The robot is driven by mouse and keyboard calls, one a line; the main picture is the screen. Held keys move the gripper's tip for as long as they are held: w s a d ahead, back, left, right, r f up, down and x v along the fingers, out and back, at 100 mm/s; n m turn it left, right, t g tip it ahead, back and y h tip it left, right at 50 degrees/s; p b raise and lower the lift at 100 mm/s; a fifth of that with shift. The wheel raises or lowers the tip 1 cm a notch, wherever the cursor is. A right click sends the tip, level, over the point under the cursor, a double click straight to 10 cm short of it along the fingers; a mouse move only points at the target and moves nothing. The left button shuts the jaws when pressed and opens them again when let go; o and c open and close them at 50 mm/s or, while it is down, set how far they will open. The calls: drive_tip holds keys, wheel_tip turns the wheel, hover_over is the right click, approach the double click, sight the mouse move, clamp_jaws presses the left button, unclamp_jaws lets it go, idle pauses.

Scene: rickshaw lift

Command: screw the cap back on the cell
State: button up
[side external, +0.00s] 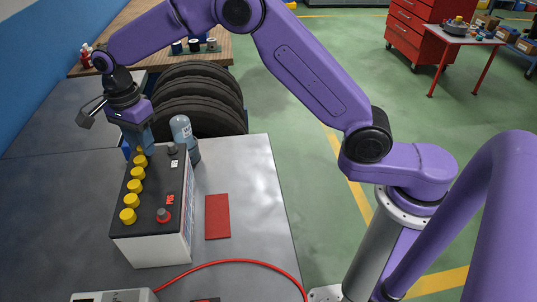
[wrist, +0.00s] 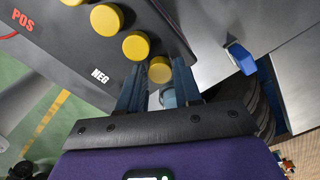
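The battery (side external: 152,235) stands on the grey bench, a white case with a dark top. A row of yellow caps (side external: 131,200) runs along its top; several show in the wrist view (wrist: 136,45). My gripper (side external: 141,150) points down at the far end of this row. In the wrist view its two blue fingers (wrist: 160,75) flank the endmost yellow cap (wrist: 160,70) and appear to touch its sides. The cap lines up with the row. I cannot tell whether it is seated on its cell or just above; its underside is hidden.
A grey-blue bottle (side external: 181,131) stands close behind the battery, near my gripper. A red pad (side external: 217,216) lies to the right. A red cable (side external: 240,262) curves across the front.

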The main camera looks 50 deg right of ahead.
drive_tip(key=n, duration=0.6)
drive_tip(key=shift+n, duration=0.4)
drive_tip(key=n, duration=0.6)
drive_tip(key=c, duration=0.5)
drive_tip(key=m, duration=1.2)
drive_tip(key=shift+m, duration=0.4)
